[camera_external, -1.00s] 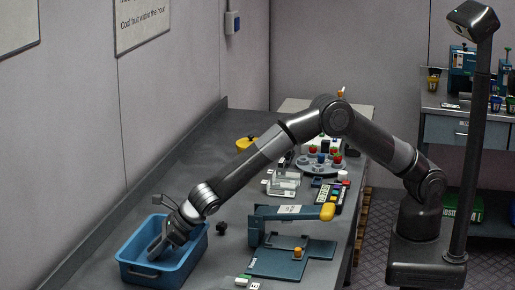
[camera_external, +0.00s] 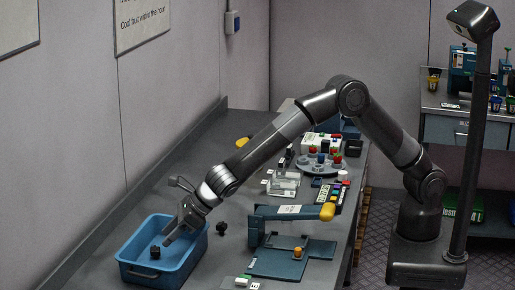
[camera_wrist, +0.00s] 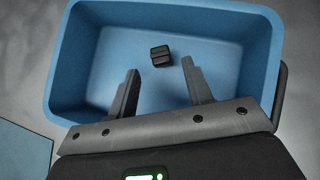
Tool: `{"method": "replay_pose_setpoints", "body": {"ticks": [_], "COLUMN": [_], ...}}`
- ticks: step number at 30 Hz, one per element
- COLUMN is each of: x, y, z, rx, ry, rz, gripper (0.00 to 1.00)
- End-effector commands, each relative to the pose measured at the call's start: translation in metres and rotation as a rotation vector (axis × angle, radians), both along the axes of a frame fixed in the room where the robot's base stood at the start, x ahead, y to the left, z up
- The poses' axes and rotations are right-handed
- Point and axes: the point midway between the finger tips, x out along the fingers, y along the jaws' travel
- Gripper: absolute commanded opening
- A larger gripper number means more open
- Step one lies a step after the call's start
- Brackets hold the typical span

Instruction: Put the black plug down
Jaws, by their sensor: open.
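The black plug (camera_external: 155,252) lies in the blue bin (camera_external: 133,273), on its floor. In the wrist view the plug (camera_wrist: 161,54) shows as a small dark ribbed block, near the far wall of the bin (camera_wrist: 60,70). My gripper (camera_external: 167,243) is open and empty, above the bin. In the wrist view the two fingers of my gripper (camera_wrist: 160,75) stand wide apart, and the plug lies beyond and between their tips, apart from both.
Another dark plug-like piece (camera_external: 222,228) lies on the bench just right of the bin. A blue press with a yellow-ended handle (camera_external: 290,212) stands further right. Clear blocks (camera_external: 284,183) and a round holder with coloured knobs (camera_external: 320,164) stand behind it.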

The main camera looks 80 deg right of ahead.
Motion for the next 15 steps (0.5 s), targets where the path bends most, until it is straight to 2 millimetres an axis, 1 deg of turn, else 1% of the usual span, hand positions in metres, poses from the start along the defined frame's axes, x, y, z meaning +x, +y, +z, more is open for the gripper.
{"method": "replay_pose_setpoints", "body": {"ticks": [1, 7, 12, 15], "x": [-0.006, -0.025, -0.034, -0.036], "y": [-0.003, -0.010, -0.014, -0.015], "z": [0.008, 0.029, 0.037, 0.038], "rx": [0.001, 0.002, 0.001, 0.001], "ry": [-0.002, 0.000, 0.000, 0.000], "rz": [-0.001, 0.000, -0.001, -0.001], "gripper": [0.46, 0.46, 0.46, 0.46]}}
